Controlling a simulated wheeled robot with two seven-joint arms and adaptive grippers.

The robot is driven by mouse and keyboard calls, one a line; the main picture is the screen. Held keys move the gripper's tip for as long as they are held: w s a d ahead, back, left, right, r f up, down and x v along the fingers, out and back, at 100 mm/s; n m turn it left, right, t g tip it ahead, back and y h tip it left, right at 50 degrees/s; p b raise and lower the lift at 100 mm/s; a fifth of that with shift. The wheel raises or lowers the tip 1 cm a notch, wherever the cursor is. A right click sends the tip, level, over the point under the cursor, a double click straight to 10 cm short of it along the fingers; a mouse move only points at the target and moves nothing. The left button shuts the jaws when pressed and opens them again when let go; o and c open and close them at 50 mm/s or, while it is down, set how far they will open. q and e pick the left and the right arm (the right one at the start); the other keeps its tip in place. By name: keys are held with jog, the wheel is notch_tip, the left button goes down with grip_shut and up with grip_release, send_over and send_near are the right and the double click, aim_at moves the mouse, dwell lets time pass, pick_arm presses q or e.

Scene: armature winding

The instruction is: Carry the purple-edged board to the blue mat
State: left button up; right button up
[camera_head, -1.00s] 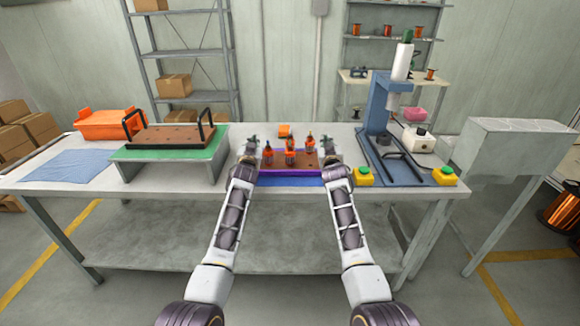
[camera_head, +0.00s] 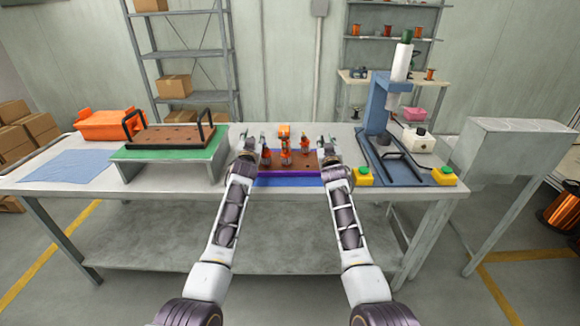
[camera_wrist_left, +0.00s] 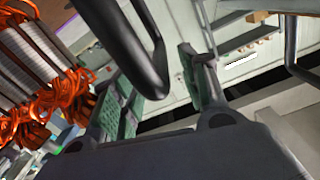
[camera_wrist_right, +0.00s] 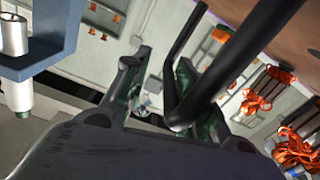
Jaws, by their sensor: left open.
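The purple-edged board (camera_head: 291,173) is brown-topped and lies at the middle of the table, over the blue mat (camera_head: 290,182), whose front strip shows below the purple edge. Several copper-wound armatures (camera_head: 285,156) stand on the board, some leaning. My left gripper (camera_head: 247,146) is open at the board's left end; a black handle (camera_wrist_left: 135,50) shows close to its parted fingers in the left wrist view. My right gripper (camera_head: 326,148) is at the right end; its fingers look parted, with a black handle (camera_wrist_right: 205,85) beside them in the right wrist view.
A green-topped stand (camera_head: 170,153) at left holds another brown board (camera_head: 172,138) with black handles. A pale blue cloth (camera_head: 70,166) and an orange bin (camera_head: 110,124) lie further left. A blue press (camera_head: 377,103) with yellow-based buttons (camera_head: 445,176) stands at right.

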pick_arm(q)
notch_tip(320, 180, up, 8)
jog(key=shift+a, duration=0.2)
pick_arm(e)
jog(key=shift+r, duration=0.15)
pick_arm(q)
jog(key=shift+f, duration=0.1)
pick_arm(e)
jog(key=o, duration=0.8)
notch_tip(320, 180, up, 10)
dwell(0.8)
pick_arm(q)
jog(key=shift+o, duration=0.5)
